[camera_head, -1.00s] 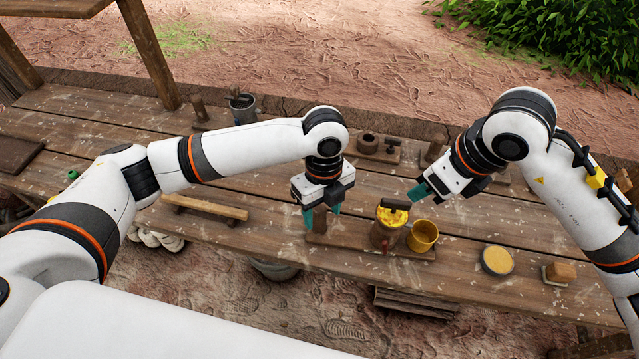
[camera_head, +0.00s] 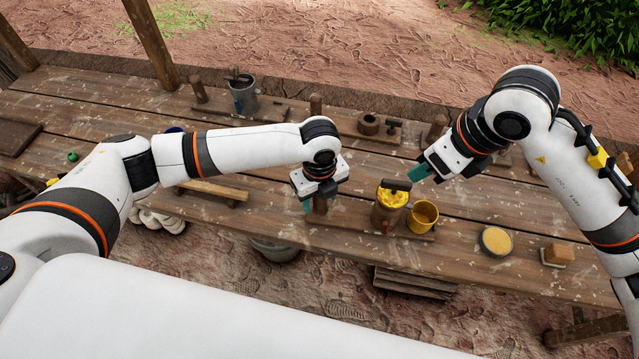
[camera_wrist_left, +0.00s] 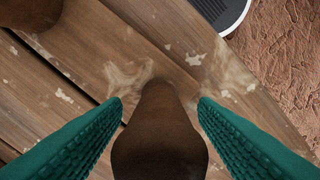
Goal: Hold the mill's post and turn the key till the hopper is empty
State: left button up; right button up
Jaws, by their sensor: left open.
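The mill stands on a wooden board (camera_head: 350,228) on the bench. Its brown body (camera_head: 383,213) has a hopper filled with yellow grain (camera_head: 391,197), and a dark key (camera_head: 396,184) lies across the top. The brown post (camera_head: 320,204) rises at the board's left end. My left gripper (camera_head: 320,206) is open, pointing down over the post. In the left wrist view the post (camera_wrist_left: 160,130) stands between the teal fingers, with gaps visible on both sides. My right gripper (camera_head: 419,171) is above and right of the key, apart from it; its finger gap is unclear.
A yellow cup (camera_head: 423,215) stands right of the mill. Farther right are a round dish of yellow grain (camera_head: 496,241) and a small wooden block (camera_head: 558,256). Behind are a grey bucket (camera_head: 242,93) and another wooden piece with a handle (camera_head: 372,124).

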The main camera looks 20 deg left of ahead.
pick_arm(q)
jog(key=shift+f, duration=0.4)
jog(key=shift+c, duration=0.2)
grip_shut()
dwell(0.3)
